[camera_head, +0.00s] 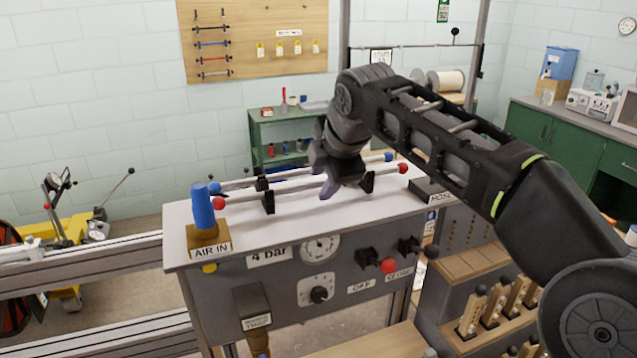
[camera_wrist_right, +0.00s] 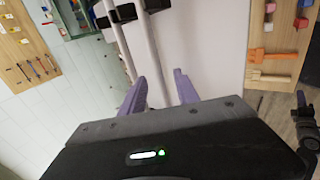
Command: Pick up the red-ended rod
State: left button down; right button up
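The red-ended rod is a thin grey rod with a red ball (camera_head: 218,203) at its left end and another red ball (camera_head: 403,168) at its right end. It lies across black holders on the white top of the grey machine (camera_head: 260,228). My right gripper (camera_head: 328,188) is over the middle of this rod, pointing down, and hides part of it. In the right wrist view its purple fingers (camera_wrist_right: 160,95) stand apart. My left gripper is not in view.
A blue-ended rod (camera_head: 388,157) lies just behind, nearly parallel. A blue cylinder (camera_head: 202,207) stands on the AIR IN block at the left end of the top. A dark box (camera_head: 430,189) sits at the right end. The top's front strip is clear.

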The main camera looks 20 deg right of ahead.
dwell(0.4)
grip_shut()
dwell(1.3)
